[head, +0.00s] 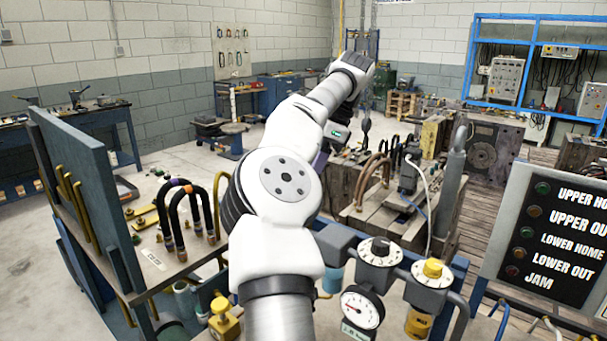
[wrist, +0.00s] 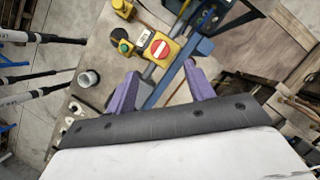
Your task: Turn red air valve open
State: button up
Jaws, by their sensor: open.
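In the wrist view, a red round disc with a white bar (wrist: 160,48) sits on a yellow body beyond my fingertips. I cannot tell whether it is the red air valve or a sign, nor how any valve is set. My gripper (wrist: 161,72) is open, with two purple fingers apart and nothing seen between them but the bench and fittings behind. The disc lies ahead of the gap, and the fingers appear clear of it. In the head view my own arm hides most of the gripper, and I make out no red valve there.
In the head view, a pressure gauge (head: 362,308) and a yellow knob (head: 433,268) stand in front, with a status panel (head: 553,235) at right.

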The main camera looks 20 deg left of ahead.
jog(key=p+v, duration=0.3)
jog(key=v, duration=0.2)
jog(key=shift+p, duration=0.4)
